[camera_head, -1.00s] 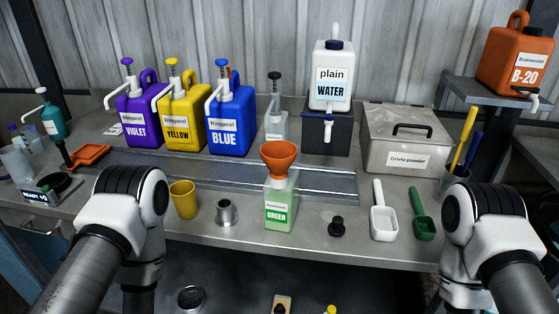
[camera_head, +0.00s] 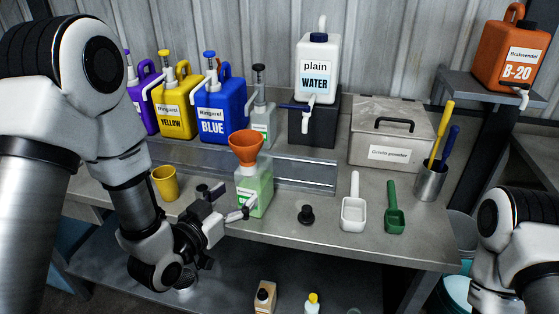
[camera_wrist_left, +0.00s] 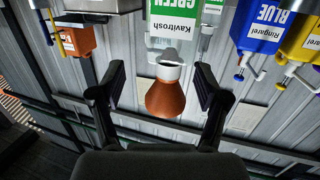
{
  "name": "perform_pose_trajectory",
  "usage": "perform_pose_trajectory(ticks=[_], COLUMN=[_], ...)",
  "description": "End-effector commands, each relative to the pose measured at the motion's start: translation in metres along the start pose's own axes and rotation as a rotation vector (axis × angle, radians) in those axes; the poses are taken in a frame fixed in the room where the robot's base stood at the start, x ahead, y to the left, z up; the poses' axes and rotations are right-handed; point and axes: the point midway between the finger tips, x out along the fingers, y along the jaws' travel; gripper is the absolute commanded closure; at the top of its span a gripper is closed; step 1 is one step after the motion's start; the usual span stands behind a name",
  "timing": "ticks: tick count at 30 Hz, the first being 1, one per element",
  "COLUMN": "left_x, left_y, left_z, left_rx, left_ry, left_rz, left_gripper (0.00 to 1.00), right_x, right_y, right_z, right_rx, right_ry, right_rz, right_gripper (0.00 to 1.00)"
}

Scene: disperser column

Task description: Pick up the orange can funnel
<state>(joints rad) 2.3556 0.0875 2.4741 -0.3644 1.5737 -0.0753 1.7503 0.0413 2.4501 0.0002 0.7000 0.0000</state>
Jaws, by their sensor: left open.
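The orange can funnel (camera_head: 246,147) sits upright in the mouth of the green-labelled bottle (camera_head: 255,190) near the front of the bench. My left gripper (camera_head: 243,210) is open and empty, in front of the bottle and lower than the funnel. In the left wrist view, which is upside down, the funnel (camera_wrist_left: 165,98) appears between the two spread fingers (camera_wrist_left: 158,76), apart from both, with the bottle's label (camera_wrist_left: 173,22) at the top. My right gripper is out of view; only part of that arm shows at the right.
A yellow cup (camera_head: 165,183) stands left of the bottle, close to my left arm. A black stopper (camera_head: 306,214), a white scoop (camera_head: 353,212) and a green scoop (camera_head: 395,215) lie to its right. Blue (camera_head: 220,115) and yellow (camera_head: 175,108) pump canisters stand behind. The bench front edge is close.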

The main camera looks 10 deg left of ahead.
Motion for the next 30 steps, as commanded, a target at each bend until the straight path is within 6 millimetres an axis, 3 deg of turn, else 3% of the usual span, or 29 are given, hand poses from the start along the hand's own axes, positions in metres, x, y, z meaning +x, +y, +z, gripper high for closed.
perform_pose_trajectory(ticks=[1, 3, 5, 18, 26, 30], left_x=[0.001, 0.002, 0.007, 0.074, 0.08, 0.08], left_y=[-0.002, -0.002, -0.002, -0.004, -0.005, -0.005], left_z=[-0.026, -0.044, -0.05, -0.057, -0.054, -0.054], left_rx=[0.012, 0.023, 0.029, 0.027, 0.026, 0.026], left_ry=[0.047, 0.083, 0.092, 0.089, 0.088, 0.088], left_rz=[-0.004, -0.005, -0.005, -0.005, -0.006, -0.006], left_gripper=[0.25, 0.25, 0.25, 0.25, 0.25, 0.74], right_x=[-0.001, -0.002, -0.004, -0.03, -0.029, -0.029], right_y=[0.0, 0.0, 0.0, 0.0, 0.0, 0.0], right_z=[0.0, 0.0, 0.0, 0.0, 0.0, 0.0], right_rx=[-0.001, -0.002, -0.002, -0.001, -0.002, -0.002], right_ry=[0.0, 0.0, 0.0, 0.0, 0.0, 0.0], right_rz=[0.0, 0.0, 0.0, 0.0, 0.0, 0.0], right_gripper=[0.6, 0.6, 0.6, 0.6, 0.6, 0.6])
